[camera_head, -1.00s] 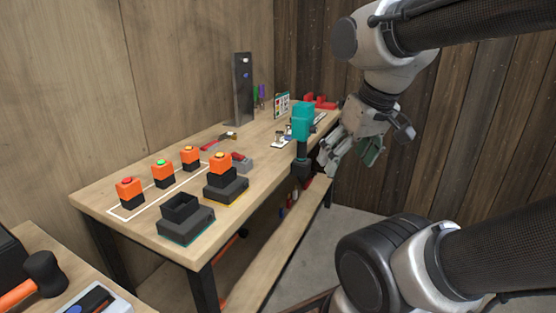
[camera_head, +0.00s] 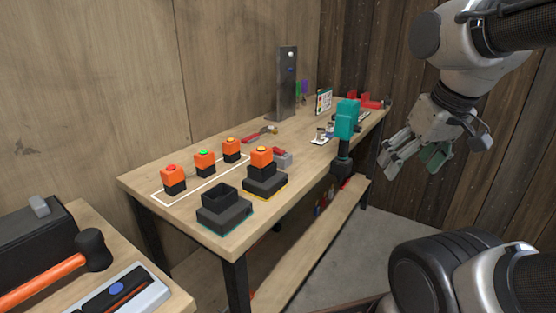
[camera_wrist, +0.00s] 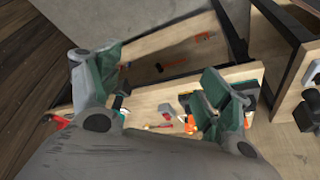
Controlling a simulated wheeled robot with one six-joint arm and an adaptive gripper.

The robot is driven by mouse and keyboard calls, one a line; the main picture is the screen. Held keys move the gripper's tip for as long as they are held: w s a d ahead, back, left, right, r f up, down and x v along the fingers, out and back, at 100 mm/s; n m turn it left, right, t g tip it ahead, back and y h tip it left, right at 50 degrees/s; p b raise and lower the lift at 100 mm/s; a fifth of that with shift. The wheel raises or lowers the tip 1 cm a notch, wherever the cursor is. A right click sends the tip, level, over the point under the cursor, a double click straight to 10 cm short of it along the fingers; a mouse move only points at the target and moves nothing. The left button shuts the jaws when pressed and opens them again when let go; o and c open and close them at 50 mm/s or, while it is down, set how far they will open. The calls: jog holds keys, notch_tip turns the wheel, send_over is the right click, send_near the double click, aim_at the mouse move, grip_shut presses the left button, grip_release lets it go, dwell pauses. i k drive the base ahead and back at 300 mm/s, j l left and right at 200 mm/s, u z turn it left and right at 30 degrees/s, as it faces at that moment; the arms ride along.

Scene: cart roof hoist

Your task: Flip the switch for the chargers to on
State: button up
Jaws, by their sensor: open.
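Two dark charger docks stand at the bench's near end: an empty one with a teal edge (camera_head: 225,211), and one with a yellow edge (camera_head: 265,184) that holds an orange battery (camera_head: 262,157). A dark upright post (camera_head: 287,85) with small light buttons stands at the back. My gripper (camera_head: 413,162) is open and empty, in the air right of the bench. Its open fingers also show in the wrist view (camera_wrist: 160,80).
A teal drill (camera_head: 347,118) stands upright at the bench's front edge. A hammer (camera_head: 50,276) lies on the lower left table. A shelf (camera_head: 305,250) runs beneath the bench.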

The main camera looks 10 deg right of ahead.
aim_at(276, 151)
jog(key=i+l+u, duration=0.3)
jog(key=l, duration=0.35)
jog(key=i+l+u, duration=0.2)
jog(key=l, duration=0.15)
jog(key=i+l+u, duration=0.15)
jog(key=l, duration=0.2)
jog(key=l+u, duration=0.15)
jog(key=l, duration=0.2)
